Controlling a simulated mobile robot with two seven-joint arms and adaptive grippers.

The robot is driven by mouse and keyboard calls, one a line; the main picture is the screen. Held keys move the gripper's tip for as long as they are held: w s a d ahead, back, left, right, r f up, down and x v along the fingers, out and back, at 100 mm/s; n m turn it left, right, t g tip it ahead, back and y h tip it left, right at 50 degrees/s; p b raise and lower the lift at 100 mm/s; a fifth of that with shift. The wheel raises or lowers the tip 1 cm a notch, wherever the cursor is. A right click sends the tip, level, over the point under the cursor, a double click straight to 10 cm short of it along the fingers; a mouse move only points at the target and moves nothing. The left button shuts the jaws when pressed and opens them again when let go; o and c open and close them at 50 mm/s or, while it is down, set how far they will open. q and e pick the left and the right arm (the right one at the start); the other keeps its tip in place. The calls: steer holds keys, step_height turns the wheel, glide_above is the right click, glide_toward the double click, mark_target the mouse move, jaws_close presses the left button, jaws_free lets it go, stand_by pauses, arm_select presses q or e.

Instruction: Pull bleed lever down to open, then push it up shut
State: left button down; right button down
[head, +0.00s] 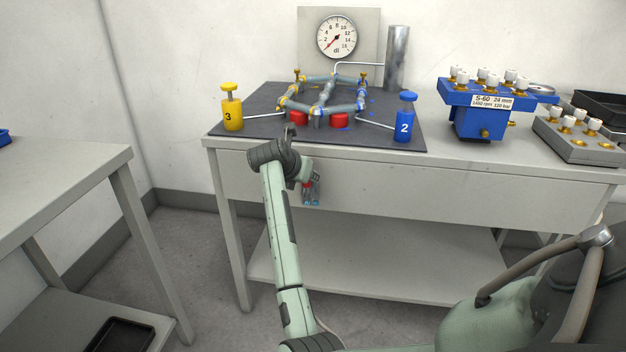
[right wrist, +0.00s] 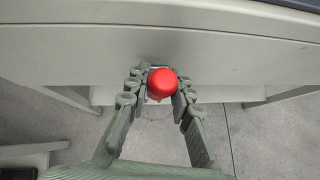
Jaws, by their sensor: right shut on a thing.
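A round red knob (right wrist: 162,83) sits between the fingertips of my right gripper (right wrist: 163,74) in the right wrist view, and both fingers close on it. The knob is in front of the grey table's front panel; the lever shaft behind it is hidden. In the head view my right arm reaches up to the table's front edge, and its wrist hides most of the grasp. A small red and blue part (head: 312,190) shows just beside the wrist, below the table edge. My left gripper is not in view.
On the table (head: 480,160) stand a pipe rig (head: 323,95), a dial gauge (head: 337,36), a yellow bottle "3" (head: 232,110), a blue bottle "2" (head: 404,120) and a blue pump block (head: 483,110). Another table (head: 60,180) stands at left. The floor between is clear.

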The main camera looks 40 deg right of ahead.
steer(key=shift+w+d+r+g+y, duration=0.1)
steer(key=shift+w+d+g+y, duration=0.3)
steer(key=shift+g+y, duration=0.15)
steer(key=c, duration=1.3)
jaws_free()
steer(key=v, duration=1.2)
steer(key=shift+d+r, duration=0.1)
steer(key=shift+d, duration=0.1)
steer(key=shift+a, duration=0.1)
